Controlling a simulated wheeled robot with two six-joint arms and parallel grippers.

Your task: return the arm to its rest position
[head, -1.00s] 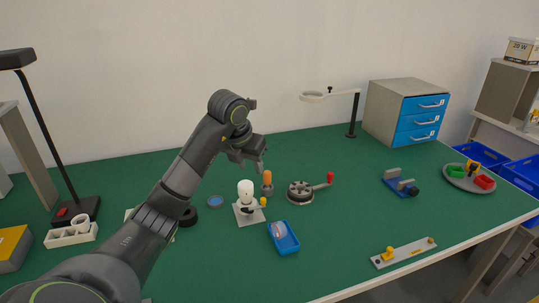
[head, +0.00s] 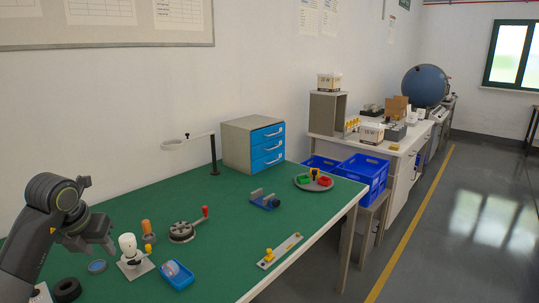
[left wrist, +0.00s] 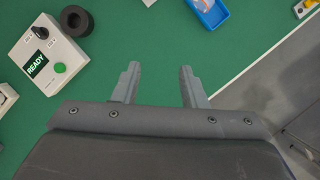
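My left arm comes in at the lower left of the head view, with its left gripper (head: 100,240) above the green table (head: 225,218), left of the white bulb (head: 128,245) on its square stand. In the left wrist view the two fingers of the left gripper (left wrist: 159,68) stand apart with only green table between them. It is open and empty. My right gripper is in neither view.
The left wrist view shows a box with a READY display (left wrist: 36,64), a black ring (left wrist: 77,20) and a blue tray (left wrist: 209,12). A magnifier lamp (head: 213,155) and drawer cabinet (head: 252,146) stand at the back. The floor at right is clear.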

